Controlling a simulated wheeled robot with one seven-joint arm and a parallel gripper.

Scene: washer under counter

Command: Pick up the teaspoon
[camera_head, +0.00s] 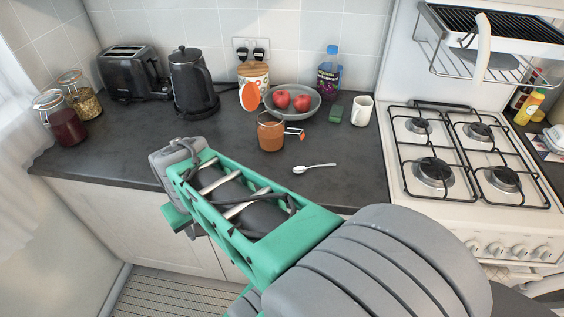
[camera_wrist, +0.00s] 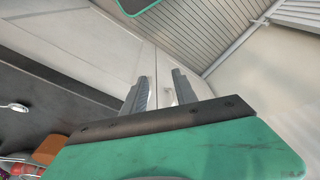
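The teaspoon (camera_head: 313,168) is small and silver. It lies flat on the dark counter (camera_head: 345,185) near its front edge, right of centre in the head view. It also shows at the left edge of the wrist view (camera_wrist: 15,107). My gripper (camera_wrist: 162,85) shows two dark fingers with a gap between them and nothing held. In the wrist view it is to the right of the spoon and apart from it, in front of the pale cabinet fronts. In the head view my arm crosses the counter front left of the spoon, and the fingers cannot be made out.
An orange-brown jar (camera_head: 271,134) stands behind the spoon, left of it. The gas stove (camera_head: 465,165) is to the right. The counter around the spoon is clear.

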